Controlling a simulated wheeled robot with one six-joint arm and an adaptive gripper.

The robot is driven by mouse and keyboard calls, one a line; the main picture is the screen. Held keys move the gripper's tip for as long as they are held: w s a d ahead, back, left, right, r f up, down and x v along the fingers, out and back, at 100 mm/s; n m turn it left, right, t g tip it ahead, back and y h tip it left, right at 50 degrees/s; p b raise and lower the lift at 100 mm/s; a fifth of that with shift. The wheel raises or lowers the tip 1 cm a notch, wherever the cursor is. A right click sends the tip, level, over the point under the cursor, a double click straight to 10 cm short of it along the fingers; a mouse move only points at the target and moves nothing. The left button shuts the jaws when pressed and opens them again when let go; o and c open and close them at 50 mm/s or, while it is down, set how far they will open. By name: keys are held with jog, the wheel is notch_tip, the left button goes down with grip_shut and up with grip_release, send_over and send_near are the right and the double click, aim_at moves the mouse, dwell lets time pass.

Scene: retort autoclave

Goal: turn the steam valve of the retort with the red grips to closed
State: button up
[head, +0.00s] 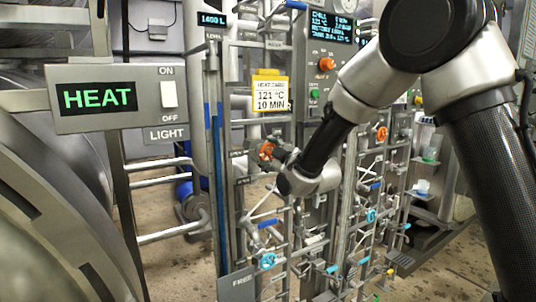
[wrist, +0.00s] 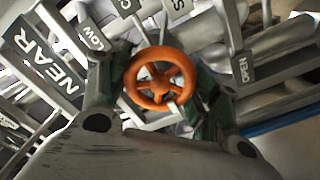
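An orange handwheel with spokes (wrist: 160,78) sits between the two fingers of my gripper (wrist: 158,95) in the wrist view. The fingers stand apart on either side of the rim, and I cannot tell whether either touches it. In the head view the same orange wheel (head: 266,151) is at the middle, with my gripper (head: 275,156) close to it, partly hidden by my wrist. An "OPEN" plate (wrist: 243,69) is right of the wheel; a "NEAR" plate (wrist: 48,60) and a "LOW" plate (wrist: 92,38) are left. I cannot make out any red grips.
A second orange wheel (head: 382,134) is further right. Cyan wheels (head: 268,260) (head: 371,215) sit lower among crowded pipes. A "HEAT" panel (head: 100,97) stands at left, and a yellow-topped card reading 121 °C, 10 MIN (head: 270,93) hangs above the near wheel.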

jog(key=c, duration=0.3)
jog(key=shift+c, duration=0.2)
